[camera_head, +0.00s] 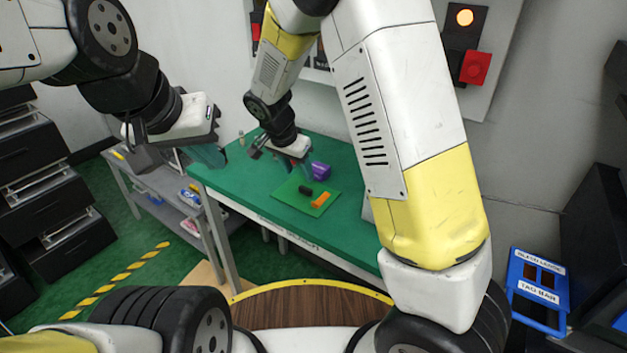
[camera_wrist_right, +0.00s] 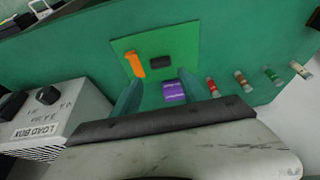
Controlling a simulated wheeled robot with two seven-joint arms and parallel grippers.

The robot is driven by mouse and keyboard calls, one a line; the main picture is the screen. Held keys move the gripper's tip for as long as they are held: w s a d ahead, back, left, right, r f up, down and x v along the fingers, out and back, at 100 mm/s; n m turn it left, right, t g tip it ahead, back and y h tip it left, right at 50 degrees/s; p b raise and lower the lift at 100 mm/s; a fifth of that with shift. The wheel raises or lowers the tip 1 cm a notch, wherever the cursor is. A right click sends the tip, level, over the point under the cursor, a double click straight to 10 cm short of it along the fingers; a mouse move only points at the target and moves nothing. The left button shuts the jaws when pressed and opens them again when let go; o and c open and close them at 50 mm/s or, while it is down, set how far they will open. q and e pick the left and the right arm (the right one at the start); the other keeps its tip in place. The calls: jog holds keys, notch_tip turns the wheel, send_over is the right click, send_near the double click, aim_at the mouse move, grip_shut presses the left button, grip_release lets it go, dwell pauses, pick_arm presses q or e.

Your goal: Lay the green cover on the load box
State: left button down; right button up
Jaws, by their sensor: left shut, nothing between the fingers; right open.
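A flat bright green square (camera_head: 290,197), the only piece I see that looks like the green cover, lies on the green table; it also shows in the wrist view (camera_wrist_right: 189,46). An orange piece (camera_head: 321,199) and a black piece (camera_head: 305,190) lie on it. The load box (camera_wrist_right: 62,117), grey with a black knob and label, stands left in the wrist view; in the head view my right arm mostly hides it. My right gripper (camera_wrist_right: 160,90) is open and empty above the square's edge, near a purple block (camera_wrist_right: 174,91).
Several small coloured vials (camera_wrist_right: 241,79) stand in a row right of the square in the wrist view. A grey shelf cart (camera_head: 160,190) with items stands left of the table (camera_head: 240,178).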

aim_at(305, 188)
jog(key=shift+x, duration=0.75)
jog(key=x, duration=0.7)
jog(key=shift+a, duration=0.1)
grip_shut()
